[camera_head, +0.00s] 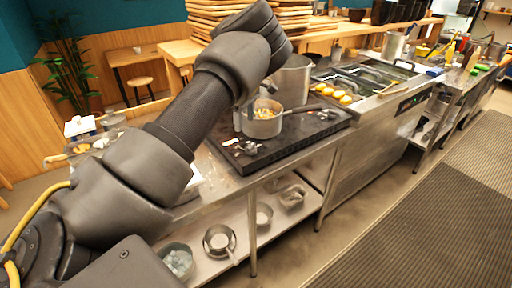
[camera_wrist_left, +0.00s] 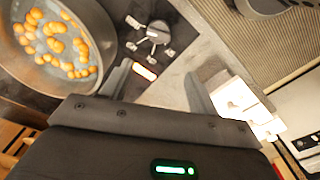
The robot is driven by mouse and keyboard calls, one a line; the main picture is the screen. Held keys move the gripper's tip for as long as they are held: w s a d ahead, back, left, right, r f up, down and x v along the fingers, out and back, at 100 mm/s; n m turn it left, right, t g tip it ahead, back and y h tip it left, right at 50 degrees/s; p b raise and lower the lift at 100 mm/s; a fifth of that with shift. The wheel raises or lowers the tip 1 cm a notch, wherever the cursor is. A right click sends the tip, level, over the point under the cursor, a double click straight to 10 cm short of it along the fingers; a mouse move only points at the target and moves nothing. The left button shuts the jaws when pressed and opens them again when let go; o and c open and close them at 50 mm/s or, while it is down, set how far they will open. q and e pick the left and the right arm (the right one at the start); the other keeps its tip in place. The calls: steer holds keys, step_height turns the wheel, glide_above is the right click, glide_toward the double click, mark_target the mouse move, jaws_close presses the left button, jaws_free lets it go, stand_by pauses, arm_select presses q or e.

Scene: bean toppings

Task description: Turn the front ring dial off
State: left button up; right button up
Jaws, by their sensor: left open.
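A dark hob (camera_head: 290,140) stands on the steel counter. A small silvery round fitting with stubby prongs (camera_head: 250,148) sits on its front part; it shows closer in the left wrist view (camera_wrist_left: 155,34). A small pale, red-edged piece (camera_head: 231,142) lies beside it, also in the wrist view (camera_wrist_left: 145,72). I cannot tell for certain which is the front ring dial. A steel pan (camera_head: 262,130) with orange beans is just behind them. My left gripper (camera_wrist_left: 158,88) is open and empty, its fingers pointing toward the fitting, apart from it. My right gripper is out of view.
A tall steel pot (camera_head: 292,78) stands behind the bean pan. Trays of food (camera_head: 345,96) lie further right. A lower shelf (camera_head: 222,262) holds bowls and a pan. My left arm crosses over the counter's left part. The floor at right is clear.

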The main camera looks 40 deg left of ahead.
mark_target(251, 145)
arm_select(q)
steer(key=shift+m, duration=0.3)
steer(key=f, duration=0.2)
steer(key=d+f+p, duration=0.1)
steer(key=f, duration=0.2)
steer(key=w+f, duration=0.1)
steer(key=f, duration=0.2)
steer(key=shift+d+p, duration=0.35)
steer(key=shift+f, duration=0.6)
steer(key=c, duration=1)
